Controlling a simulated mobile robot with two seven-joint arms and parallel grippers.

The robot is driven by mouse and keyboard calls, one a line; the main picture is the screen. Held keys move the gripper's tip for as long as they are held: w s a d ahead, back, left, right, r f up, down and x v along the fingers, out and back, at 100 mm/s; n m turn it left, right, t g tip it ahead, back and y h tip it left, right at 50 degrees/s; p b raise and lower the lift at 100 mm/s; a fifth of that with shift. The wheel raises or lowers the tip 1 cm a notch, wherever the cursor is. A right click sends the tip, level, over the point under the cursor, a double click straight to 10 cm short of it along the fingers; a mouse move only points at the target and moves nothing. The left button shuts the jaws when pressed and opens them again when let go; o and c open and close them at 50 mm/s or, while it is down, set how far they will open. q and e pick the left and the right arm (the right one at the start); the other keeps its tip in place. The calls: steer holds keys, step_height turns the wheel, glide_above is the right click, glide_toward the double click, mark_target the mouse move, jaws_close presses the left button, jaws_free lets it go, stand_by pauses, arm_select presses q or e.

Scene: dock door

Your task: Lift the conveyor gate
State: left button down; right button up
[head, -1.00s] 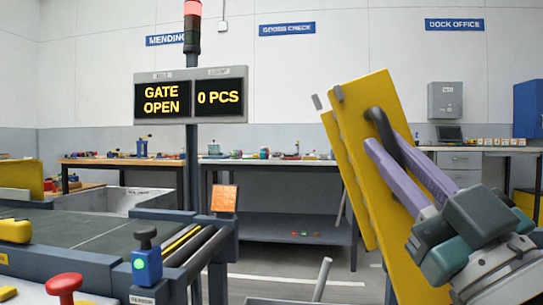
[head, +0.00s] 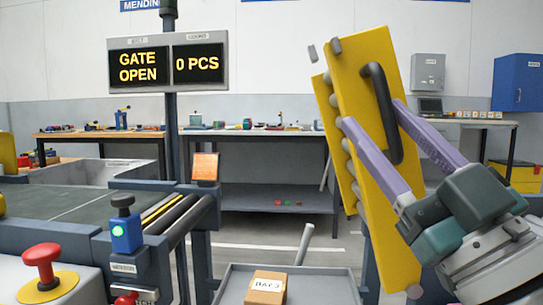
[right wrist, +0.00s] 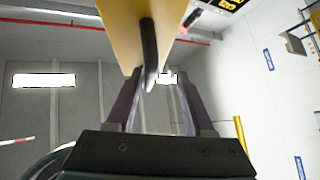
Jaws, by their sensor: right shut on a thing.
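The conveyor gate (head: 352,100) is a yellow panel with rollers along one side, standing raised and steeply tilted at the right of the head view. Its black bar handle (head: 388,135) is on the face toward me. My right gripper (head: 372,112) is shut on the handle, with its two purple fingers either side of it. The right wrist view shows the handle (right wrist: 150,55) between the fingers and the gate's yellow underside (right wrist: 125,25) above. The display (head: 168,63) reads "GATE OPEN" and "0 PCS". My left gripper is not in view.
The conveyor (head: 75,208) with end rollers is at the left, with a blue button box (head: 126,235) and a red mushroom button (head: 41,254) in front. A cardboard box (head: 266,287) marked "BAY 3" sits in a grey tray (head: 335,283) at the bottom. Benches stand behind.

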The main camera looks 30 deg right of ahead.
steer(key=v, duration=0.8)
steer(key=shift+r, duration=0.1)
steer(key=shift+c, duration=0.4)
